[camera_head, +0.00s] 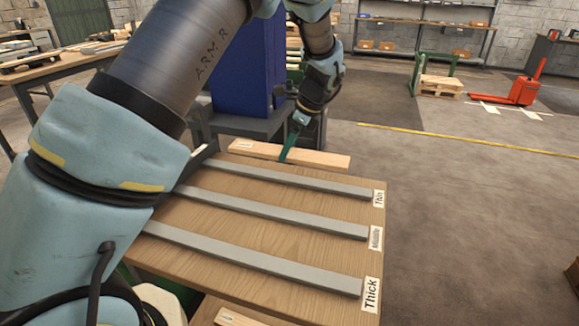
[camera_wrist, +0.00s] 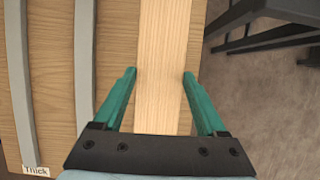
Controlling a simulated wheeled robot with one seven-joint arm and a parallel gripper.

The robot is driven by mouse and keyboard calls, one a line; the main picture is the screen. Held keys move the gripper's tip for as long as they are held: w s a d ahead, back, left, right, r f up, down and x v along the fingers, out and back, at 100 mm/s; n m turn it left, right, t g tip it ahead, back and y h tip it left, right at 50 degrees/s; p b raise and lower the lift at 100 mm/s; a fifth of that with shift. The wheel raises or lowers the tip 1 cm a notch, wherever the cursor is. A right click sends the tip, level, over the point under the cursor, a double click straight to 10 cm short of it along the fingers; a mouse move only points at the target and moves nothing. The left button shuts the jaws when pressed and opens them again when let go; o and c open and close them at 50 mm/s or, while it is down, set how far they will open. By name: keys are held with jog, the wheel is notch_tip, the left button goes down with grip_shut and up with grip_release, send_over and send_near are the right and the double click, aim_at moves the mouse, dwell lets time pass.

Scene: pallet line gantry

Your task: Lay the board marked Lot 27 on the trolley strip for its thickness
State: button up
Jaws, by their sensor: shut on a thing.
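My gripper (camera_head: 290,150) is shut on a pale wooden board (camera_head: 325,159) at the trolley's far side. In the wrist view my gripper (camera_wrist: 159,74) has one green finger along each long edge of the board (camera_wrist: 163,55). A small label on the board's left end is too small to read. The board lies roughly parallel to the strips; its height over the top is unclear. The trolley top (camera_head: 210,220) bears three grey strips: Thin (camera_head: 280,177), Middle (camera_head: 280,214) and Thick (camera_head: 250,259). In the head view the board shows just beyond the Thin strip, and all three strips look empty.
Another labelled board (camera_head: 235,318) shows below the trolley's front edge. A blue column (camera_head: 243,75) stands behind the trolley. A workbench with timber (camera_head: 60,65) is at the left. Open floor (camera_head: 460,210) with a yellow line and a red pallet truck (camera_head: 520,90) is at the right.

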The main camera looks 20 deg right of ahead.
aim_at(284, 176)
jog(key=shift+f+p, duration=0.45)
jog(key=shift+f, duration=2.95)
jog(key=o, duration=1.6)
jog(key=shift+f, duration=0.1)
